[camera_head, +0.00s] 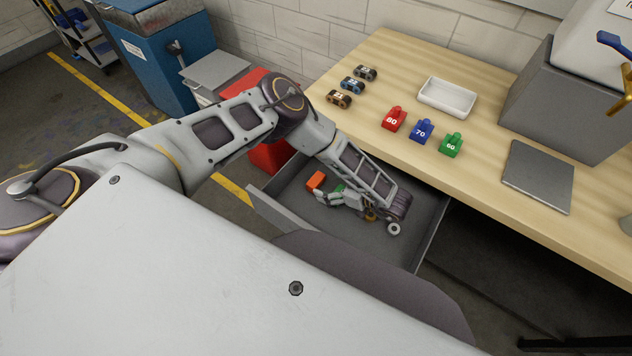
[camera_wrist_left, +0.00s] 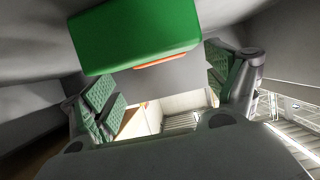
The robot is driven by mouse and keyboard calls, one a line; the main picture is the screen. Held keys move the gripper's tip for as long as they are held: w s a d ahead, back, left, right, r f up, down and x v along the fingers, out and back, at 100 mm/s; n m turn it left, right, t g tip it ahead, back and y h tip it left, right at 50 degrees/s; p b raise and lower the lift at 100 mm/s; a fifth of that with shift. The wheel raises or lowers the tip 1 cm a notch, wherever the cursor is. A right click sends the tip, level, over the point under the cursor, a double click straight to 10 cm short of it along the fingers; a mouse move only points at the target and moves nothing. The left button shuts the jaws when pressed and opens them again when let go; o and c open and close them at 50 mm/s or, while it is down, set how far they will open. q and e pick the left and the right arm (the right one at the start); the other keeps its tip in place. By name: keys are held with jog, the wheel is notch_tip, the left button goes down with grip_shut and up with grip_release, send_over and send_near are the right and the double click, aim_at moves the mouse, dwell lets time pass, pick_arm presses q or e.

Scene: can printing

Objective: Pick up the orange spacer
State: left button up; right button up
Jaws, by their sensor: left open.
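The orange spacer (camera_head: 316,180) is a small block lying in the open drawer, at its left side in the head view. In the left wrist view only a thin orange strip of it (camera_wrist_left: 150,68) shows behind a green block (camera_wrist_left: 135,35). That green block (camera_head: 339,188) lies just right of the orange one in the head view, partly hidden by my gripper. My left gripper (camera_head: 329,198) is open and low in the drawer, beside both blocks. Its green-padded fingers (camera_wrist_left: 163,90) show apart in the wrist view, with nothing gripped. My right gripper is not seen.
The grey drawer (camera_head: 268,212) has raised walls around my left gripper. On the wooden table (camera_head: 480,165) stand red (camera_head: 394,119), blue (camera_head: 421,131) and green (camera_head: 451,145) numbered pieces, and a white tray (camera_head: 447,97).

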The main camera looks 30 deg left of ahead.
aim_at(316, 179)
pick_arm(q)
jog(key=x, duration=0.3)
jog(key=shift+a, duration=0.1)
jog(key=shift+x, duration=0.8)
jog(key=shift+c, duration=0.5)
jog(key=c, duration=1)
jog(key=shift+r, duration=0.15)
